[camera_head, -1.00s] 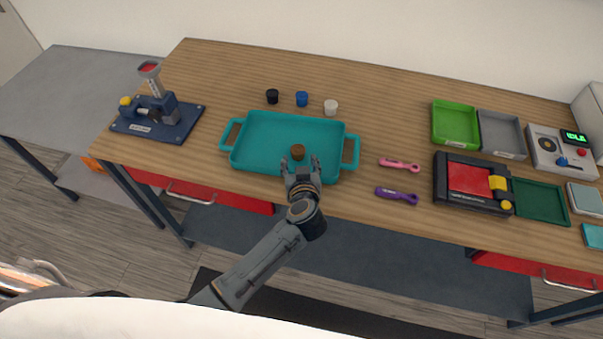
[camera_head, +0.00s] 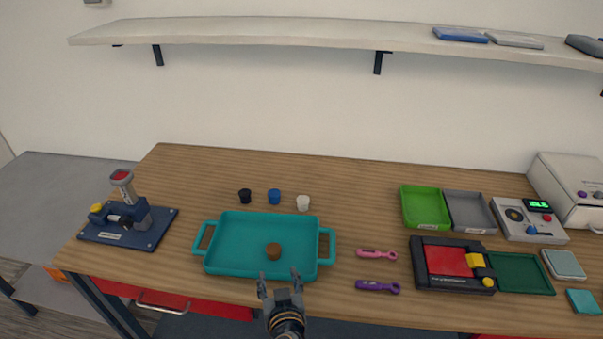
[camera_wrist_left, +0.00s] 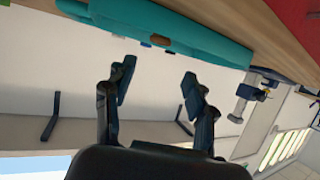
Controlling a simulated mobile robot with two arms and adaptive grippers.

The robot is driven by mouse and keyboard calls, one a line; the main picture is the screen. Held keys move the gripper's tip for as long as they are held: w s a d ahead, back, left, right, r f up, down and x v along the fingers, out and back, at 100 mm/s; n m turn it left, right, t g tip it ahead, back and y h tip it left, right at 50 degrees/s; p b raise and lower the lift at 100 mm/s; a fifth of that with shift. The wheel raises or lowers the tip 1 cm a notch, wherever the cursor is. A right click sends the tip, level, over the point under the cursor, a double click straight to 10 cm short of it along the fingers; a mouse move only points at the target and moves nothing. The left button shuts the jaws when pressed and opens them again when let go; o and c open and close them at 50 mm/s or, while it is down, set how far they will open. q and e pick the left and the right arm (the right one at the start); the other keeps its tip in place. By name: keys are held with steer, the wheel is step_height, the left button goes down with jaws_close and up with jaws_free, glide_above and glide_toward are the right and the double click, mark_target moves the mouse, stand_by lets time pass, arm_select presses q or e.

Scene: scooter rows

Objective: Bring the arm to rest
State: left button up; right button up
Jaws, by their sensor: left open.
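My left gripper (camera_head: 280,285) is open and empty in the head view. It points toward the table from the front edge, just in front of the teal tray (camera_head: 222,270). A small brown cylinder (camera_head: 273,250) lies in the tray, beyond the fingertips and apart from them. In the left wrist view the two fingers (camera_wrist_left: 158,82) are spread with nothing between them. The teal tray also shows at the top of that view (camera_wrist_left: 180,32). My right gripper is not in view.
Black (camera_head: 245,196), blue (camera_head: 274,196) and white (camera_head: 303,203) caps stand behind the tray. A blue press (camera_head: 130,220) is at left. Pink (camera_head: 377,254) and purple (camera_head: 378,286) tools lie right of the tray, near a black-and-red device (camera_head: 450,263). A wall shelf (camera_head: 300,35) hangs above.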

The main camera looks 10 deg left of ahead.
arm_select(q)
step_height(320, 180, up, 12)
steer(key=d+m+t+h, duration=0.1)
steer(key=d+t+h, duration=0.1)
steer(key=t+h, duration=0.3)
steer(key=s+d+r+m+g+h, duration=0.2)
steer(key=s+d+m+h, duration=0.45)
steer(key=m+h, duration=0.3)
steer(key=s+a+f+g+y, duration=0.45)
steer(key=s+f+g, duration=0.35)
steer(key=f, duration=0.4)
steer(key=s+a+f+n+g+y, duration=0.2)
steer(key=s+a+f+y, duration=0.15)
steer(key=a, duration=0.35)
steer(key=s+a+f+n+g+y, duration=0.2)
steer(key=s+a+n, duration=0.1)
steer(key=s+a, duration=0.3)
step_height(320, 180, down, 30)
steer(key=s+a+g+b, duration=0.1)
steer(key=g+b, duration=0.1)
steer(key=b, duration=0.1)
steer(key=s+a+f+g+b, duration=0.1)
steer(key=s+a+f, duration=0.2)
steer(key=s+f, duration=1.3)
steer(key=shift+s+f, duration=0.2)
steer(key=shift+f, duration=0.45)
